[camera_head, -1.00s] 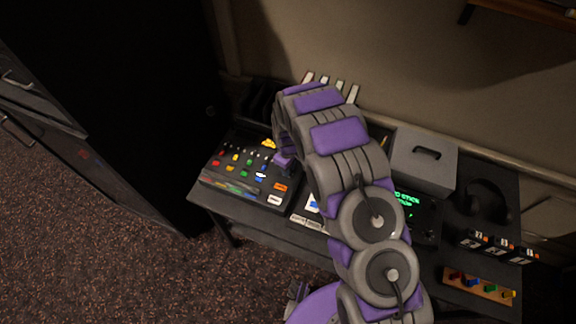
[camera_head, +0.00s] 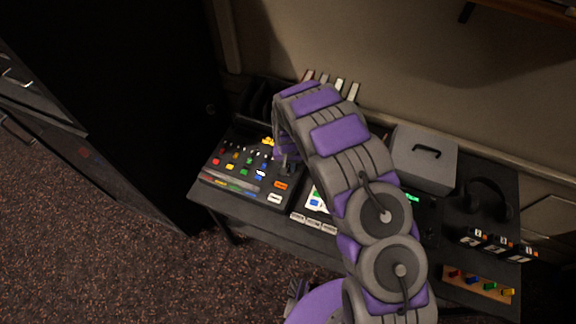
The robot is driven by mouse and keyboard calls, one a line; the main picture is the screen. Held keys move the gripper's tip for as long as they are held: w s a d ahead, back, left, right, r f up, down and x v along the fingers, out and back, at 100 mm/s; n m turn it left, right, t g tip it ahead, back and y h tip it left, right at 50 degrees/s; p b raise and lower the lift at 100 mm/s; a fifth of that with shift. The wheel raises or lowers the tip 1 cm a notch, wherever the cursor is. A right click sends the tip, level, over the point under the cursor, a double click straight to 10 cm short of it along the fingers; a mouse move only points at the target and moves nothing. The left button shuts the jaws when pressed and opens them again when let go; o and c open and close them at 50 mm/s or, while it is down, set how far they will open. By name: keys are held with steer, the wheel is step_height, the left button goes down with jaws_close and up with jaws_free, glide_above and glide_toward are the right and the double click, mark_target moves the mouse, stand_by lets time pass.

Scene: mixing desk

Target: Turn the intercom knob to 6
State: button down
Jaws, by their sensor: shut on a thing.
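The mixing console (camera_head: 207,182) with coloured buttons and sliders is on the left part of the desk. My gripper (camera_head: 287,168) is down at the console's right edge, partly covered by my own purple and grey arm. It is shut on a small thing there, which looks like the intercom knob. The knob itself is hidden behind the gripper and arm, so its pointer and numbers cannot be read.
A grey box with a handle (camera_head: 422,170) stands at the desk's back, right of my arm. Headphones (camera_head: 487,199), small numbered blocks (camera_head: 497,243) and a wooden strip with coloured pegs (camera_head: 478,286) are farther right. A dark cabinet (camera_head: 120,110) is at the left.

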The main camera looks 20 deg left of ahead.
steer(key=m+b, duration=0.1)
steer(key=m, duration=0.3)
steer(key=shift+w+a+m, duration=0.1)
steer(key=shift+w+m, duration=0.05)
steer(key=shift+m, duration=0.15)
steer(key=shift+r+m+b, duration=0.1)
steer(key=shift+m+b, duration=0.6)
steer(key=shift+m, duration=1.2)
steer(key=c, duration=1)
jaws_free()
step_height(320, 180, up, 17)
steer(key=shift+a+r+p, duration=0.1)
steer(key=shift+p, duration=0.85)
